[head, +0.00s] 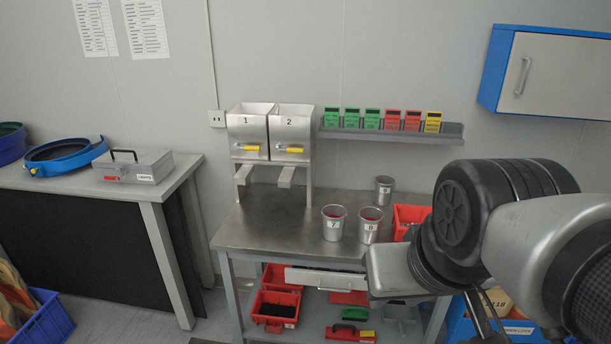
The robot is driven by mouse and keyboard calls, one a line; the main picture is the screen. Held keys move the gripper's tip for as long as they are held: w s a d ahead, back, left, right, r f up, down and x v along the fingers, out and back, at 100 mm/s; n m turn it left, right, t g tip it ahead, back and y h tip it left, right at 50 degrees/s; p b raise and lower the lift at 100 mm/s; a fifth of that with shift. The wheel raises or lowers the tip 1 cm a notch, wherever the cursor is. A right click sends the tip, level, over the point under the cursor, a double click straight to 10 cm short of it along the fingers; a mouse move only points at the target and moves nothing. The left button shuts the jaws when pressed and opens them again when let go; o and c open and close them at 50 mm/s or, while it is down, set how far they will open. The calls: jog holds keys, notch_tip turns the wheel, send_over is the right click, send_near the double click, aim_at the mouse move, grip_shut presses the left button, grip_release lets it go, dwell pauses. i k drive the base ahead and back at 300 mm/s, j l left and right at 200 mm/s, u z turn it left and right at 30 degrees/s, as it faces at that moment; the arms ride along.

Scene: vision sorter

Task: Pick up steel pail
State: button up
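Three steel pails stand upright on the metal workbench (262,225). The pail marked 7 (333,226) is at the left of the group, and the pail marked 8 (369,227) is just right of it. Both show something red inside. A smaller-looking pail marked 9 (384,189) stands farther back. The task does not say which one is meant. My arm reaches in from the right, in front of the bench's right end. I cannot make out any gripper fingers, and no pail is seen held.
A two-bin hopper (270,133) stands at the bench's back left. A red bin (412,214) is right of the pails, partly behind my arm. A shelf (390,132) of coloured boxes and a blue cabinet (556,74) are on the wall. The bench's front left is clear.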

aim_at(334, 216)
jog(key=i+l+u, duration=0.2)
jog(key=i+l, duration=0.5)
jog(key=i, duration=0.4)
jog(key=j+u, duration=0.05)
